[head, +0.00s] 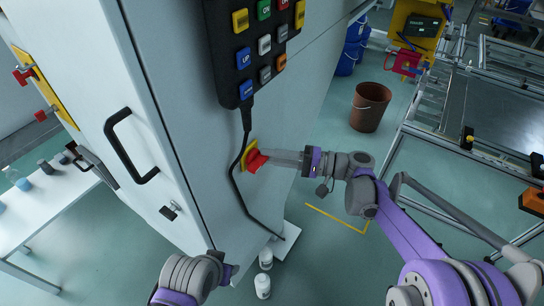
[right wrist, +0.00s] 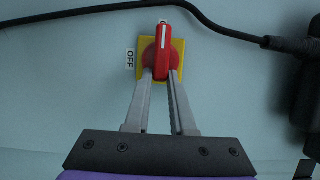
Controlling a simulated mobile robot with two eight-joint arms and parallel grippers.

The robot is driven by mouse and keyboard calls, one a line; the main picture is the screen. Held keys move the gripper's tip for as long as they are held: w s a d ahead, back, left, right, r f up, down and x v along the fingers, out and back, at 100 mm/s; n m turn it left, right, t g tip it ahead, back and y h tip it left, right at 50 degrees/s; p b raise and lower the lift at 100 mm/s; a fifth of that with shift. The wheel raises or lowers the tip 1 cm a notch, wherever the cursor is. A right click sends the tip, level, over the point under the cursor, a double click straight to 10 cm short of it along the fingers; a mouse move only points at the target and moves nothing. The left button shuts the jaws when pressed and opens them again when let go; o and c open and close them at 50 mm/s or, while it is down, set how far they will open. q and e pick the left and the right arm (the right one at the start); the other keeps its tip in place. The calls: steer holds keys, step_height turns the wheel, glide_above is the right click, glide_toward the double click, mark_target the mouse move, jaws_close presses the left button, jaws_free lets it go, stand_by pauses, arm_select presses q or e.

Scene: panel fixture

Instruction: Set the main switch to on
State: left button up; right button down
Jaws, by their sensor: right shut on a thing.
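The main switch is a red rotary handle (head: 256,161) on a yellow plate (head: 249,148), mounted on the side of a pale grey cabinet. In the right wrist view the red handle (right wrist: 163,50) stands upright in the picture, with a white line on it. An OFF label (right wrist: 130,58) sits left of the yellow plate (right wrist: 148,73). Another label above the handle is mostly hidden. My right gripper (head: 273,157) is shut on the handle's lower end, its fingers on either side of it. My left arm shows at the bottom of the head view; its fingers are hidden.
A button pendant (head: 250,50) hangs above the switch, and its black cable (head: 236,185) loops beside the plate. The cabinet (head: 180,60) has a black door handle (head: 128,145). White bottles (head: 262,285) stand on the floor below. A brown bin (head: 370,105) stands behind.

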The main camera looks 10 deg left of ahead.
stand_by(0.3)
steer(key=c, duration=0.8)
jaws_free()
steer(key=shift+a, duration=0.1)
steer(key=shift+o, duration=0.2)
steer(key=d, duration=1.1)
steer(key=shift+w, duration=0.2)
steer(key=shift+a, duration=0.1)
